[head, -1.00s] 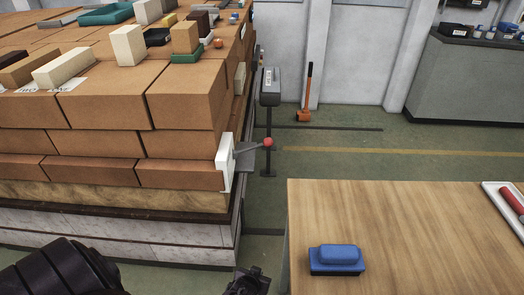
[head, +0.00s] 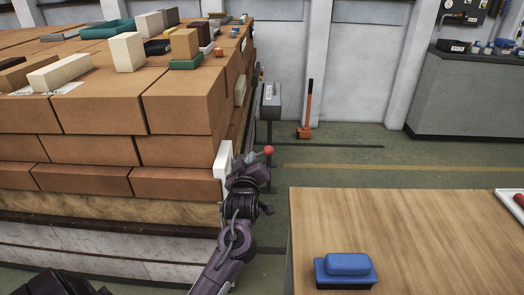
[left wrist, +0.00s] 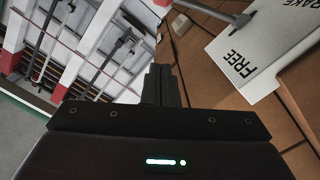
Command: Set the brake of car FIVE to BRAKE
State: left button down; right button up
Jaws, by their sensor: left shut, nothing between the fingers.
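The brake is a white plate (head: 223,162) on the near right corner of the brick-laden car, with a grey lever ending in a red ball (head: 268,150). In the left wrist view the plate (left wrist: 250,75) reads FREE, with BRAKE partly cut off at the top; the grey lever (left wrist: 210,13) crosses the top of that view. My left gripper (head: 250,172) is beside the plate and just below the lever, partly covering it. Its fingers (left wrist: 163,84) are shut and empty in the left wrist view; contact with the lever is not visible. No car number is readable. My right gripper is not in view.
The car carries stacked bricks (head: 180,105). A wooden table (head: 430,240) with a blue-handled block (head: 347,268) stands at right. A grey box on a post (head: 270,101) and an orange-based tool (head: 306,115) are behind. Floor between the car and table is narrow.

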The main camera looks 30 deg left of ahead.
pick_arm(q)
send_over(267, 152)
jog(key=s+a, duration=0.2)
jog(key=s, duration=0.2)
jog(key=f, duration=0.1)
jog(key=w+d+f, duration=0.1)
jog(key=w+f, duration=0.1)
jog(key=shift+d+f, duration=0.25)
jog(key=shift+f, duration=0.1)
jog(key=shift+d+f, duration=0.1)
